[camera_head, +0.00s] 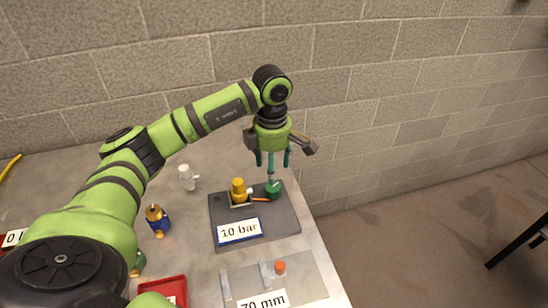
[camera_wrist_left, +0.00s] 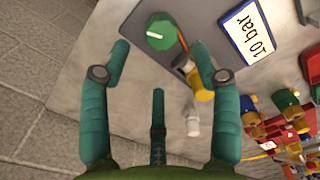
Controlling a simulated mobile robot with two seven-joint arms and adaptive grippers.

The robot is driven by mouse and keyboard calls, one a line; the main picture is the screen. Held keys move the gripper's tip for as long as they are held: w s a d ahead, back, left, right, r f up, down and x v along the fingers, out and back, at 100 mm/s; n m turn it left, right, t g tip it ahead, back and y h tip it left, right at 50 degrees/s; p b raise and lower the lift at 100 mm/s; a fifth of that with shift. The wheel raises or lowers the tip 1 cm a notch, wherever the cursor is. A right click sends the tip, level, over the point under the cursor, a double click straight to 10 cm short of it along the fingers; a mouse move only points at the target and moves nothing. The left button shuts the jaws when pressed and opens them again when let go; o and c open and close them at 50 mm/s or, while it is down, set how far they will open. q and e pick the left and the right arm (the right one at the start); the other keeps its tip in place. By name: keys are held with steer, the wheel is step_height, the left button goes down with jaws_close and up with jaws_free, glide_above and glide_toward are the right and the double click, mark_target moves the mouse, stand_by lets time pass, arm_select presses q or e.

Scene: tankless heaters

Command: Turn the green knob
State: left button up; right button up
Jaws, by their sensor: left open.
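The green knob (camera_head: 273,190) is a round dial at the back right corner of a dark grey plate (camera_head: 270,222) that carries a "10 bar" label. In the left wrist view the knob (camera_wrist_left: 160,31) shows a pale line across its top and lies beyond the fingertips, roughly between them. My left gripper (camera_head: 272,163) points down above the knob, with its teal fingers spread. In the left wrist view this gripper (camera_wrist_left: 160,50) is open and empty. Whether any finger touches the knob cannot be told. My right gripper is in neither view.
A yellow fitting (camera_head: 238,190) stands beside the knob on the plate. A white fitting (camera_head: 187,178), a blue and gold valve (camera_head: 157,220) and a red tray (camera_head: 166,292) are on the table. A "70 mm" plate (camera_head: 310,276) lies in front. A block wall rises behind.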

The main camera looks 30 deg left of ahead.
mark_target(273, 187)
arm_select(q)
steer(key=shift+w+a, duration=0.15)
steer(key=shift+w, duration=0.15)
steer(key=shift+s+f, duration=0.15)
steer(key=shift+f, duration=0.05)
steer(key=f, duration=0.1)
steer(key=f+p, duration=0.1)
steer(key=s+d+f+p, duration=0.1)
steer(key=shift+s, duration=0.1)
steer(key=shift+w+a+f+p, duration=0.1)
steer(key=shift+w+f+p, duration=0.1)
steer(key=shift+f, duration=0.4)
steer(key=shift+w+a+f+p, duration=0.1)
steer(key=shift+f+p, duration=0.05)
steer(key=shift+f, duration=0.75)
steer(key=c, duration=1.1)
steer(key=shift+c, duration=0.2)
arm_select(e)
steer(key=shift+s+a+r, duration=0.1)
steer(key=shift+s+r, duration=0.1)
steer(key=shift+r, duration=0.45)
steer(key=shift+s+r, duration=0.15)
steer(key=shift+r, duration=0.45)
